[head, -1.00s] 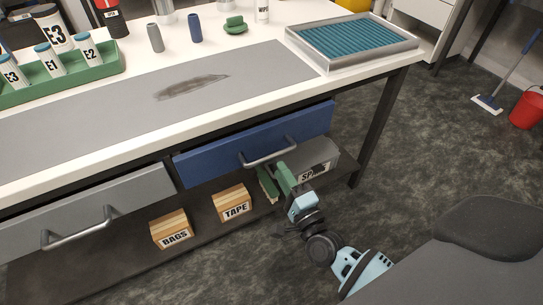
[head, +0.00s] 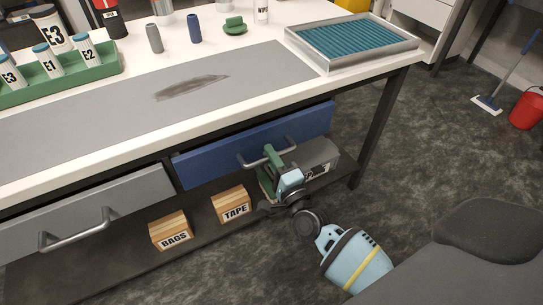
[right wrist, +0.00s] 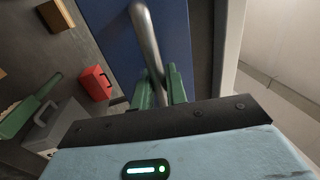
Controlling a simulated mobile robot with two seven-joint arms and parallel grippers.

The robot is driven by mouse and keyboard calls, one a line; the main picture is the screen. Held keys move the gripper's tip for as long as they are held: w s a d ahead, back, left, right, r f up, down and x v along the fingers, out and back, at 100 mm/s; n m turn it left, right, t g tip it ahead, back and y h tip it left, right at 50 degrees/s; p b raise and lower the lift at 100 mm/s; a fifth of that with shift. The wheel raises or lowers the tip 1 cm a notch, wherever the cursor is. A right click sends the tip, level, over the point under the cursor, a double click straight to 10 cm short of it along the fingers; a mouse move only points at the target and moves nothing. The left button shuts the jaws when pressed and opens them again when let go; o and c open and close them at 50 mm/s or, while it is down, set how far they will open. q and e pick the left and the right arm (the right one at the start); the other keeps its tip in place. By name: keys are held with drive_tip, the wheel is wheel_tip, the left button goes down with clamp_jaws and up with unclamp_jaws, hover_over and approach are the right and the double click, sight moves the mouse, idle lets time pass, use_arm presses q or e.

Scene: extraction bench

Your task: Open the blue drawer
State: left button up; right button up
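The blue drawer (head: 215,160) sits under the right part of the bench, with a grey bar handle (head: 248,165) across its front. The drawer looks closed or nearly so. My right gripper (head: 272,157) is at the middle of this handle. In the right wrist view, the handle (right wrist: 147,42) runs down between the two green fingers of my right gripper (right wrist: 160,88). The fingers sit close on either side of the bar and look shut on it; the contact itself is partly hidden. My left gripper is not in view.
A grey drawer (head: 130,197) is to the left. On the shelf below stand a BAGS box (head: 170,230), a TAPE box (head: 231,205) and a grey box (head: 320,160), partly behind my right arm. A bench leg (head: 378,130) stands right of the drawer.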

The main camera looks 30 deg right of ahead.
clamp_jaws()
drive_tip(key=shift+s, duration=0.15)
drive_tip(key=s+p, duration=0.4)
drive_tip(key=s, duration=2)
drive_tip(key=o, duration=0.6)
unclamp_jaws()
